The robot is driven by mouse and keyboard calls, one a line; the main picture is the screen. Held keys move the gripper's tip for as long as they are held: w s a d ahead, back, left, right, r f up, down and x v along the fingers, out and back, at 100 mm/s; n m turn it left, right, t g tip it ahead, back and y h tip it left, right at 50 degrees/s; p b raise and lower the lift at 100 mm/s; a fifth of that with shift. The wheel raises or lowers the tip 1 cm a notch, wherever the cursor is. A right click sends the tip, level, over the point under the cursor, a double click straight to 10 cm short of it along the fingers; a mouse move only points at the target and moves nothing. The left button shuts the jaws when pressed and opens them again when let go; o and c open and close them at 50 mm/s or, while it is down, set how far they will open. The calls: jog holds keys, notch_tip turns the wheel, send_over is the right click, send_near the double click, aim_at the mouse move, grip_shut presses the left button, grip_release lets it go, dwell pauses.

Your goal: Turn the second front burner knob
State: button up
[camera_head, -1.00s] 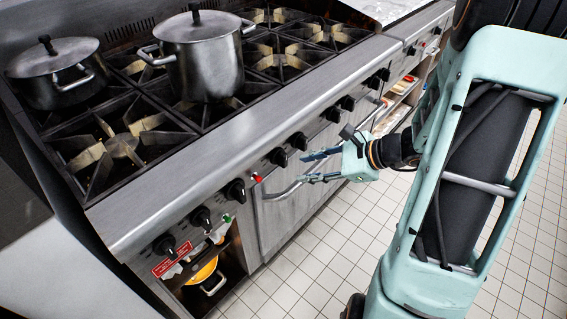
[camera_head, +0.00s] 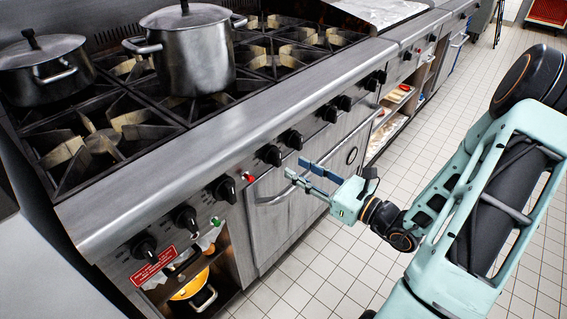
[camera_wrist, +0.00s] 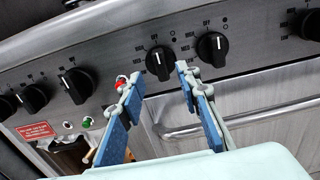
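A row of black knobs runs along the stove's front panel. In the head view, three knobs (camera_head: 144,245) (camera_head: 184,218) (camera_head: 224,188) lie left of a red button, and several more, starting with one knob (camera_head: 270,155) and its neighbour (camera_head: 292,138), lie right of it. My gripper (camera_head: 297,169) is open and empty, its blue fingers in front of the panel, near those two. In the wrist view, my gripper (camera_wrist: 157,78) has one knob (camera_wrist: 160,63) just beyond the gap between its fingertips. Another knob (camera_wrist: 213,48) is right of the right fingertip. No contact is visible.
A red button (camera_wrist: 121,80) and a green one (camera_wrist: 87,121) sit on the panel. An oven door handle (camera_head: 275,195) sticks out below the knobs. Two lidded pots (camera_head: 195,55) (camera_head: 45,72) stand on the burners. The tiled floor (camera_head: 400,170) is clear at right.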

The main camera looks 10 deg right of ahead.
aim_at(280, 159)
jog(key=x, duration=0.5)
jog(key=shift+w+a+b, duration=0.25)
jog(key=shift+w+b, duration=0.1)
jog(key=shift+b, duration=0.05)
jog(key=shift+c, duration=0.6)
grip_shut()
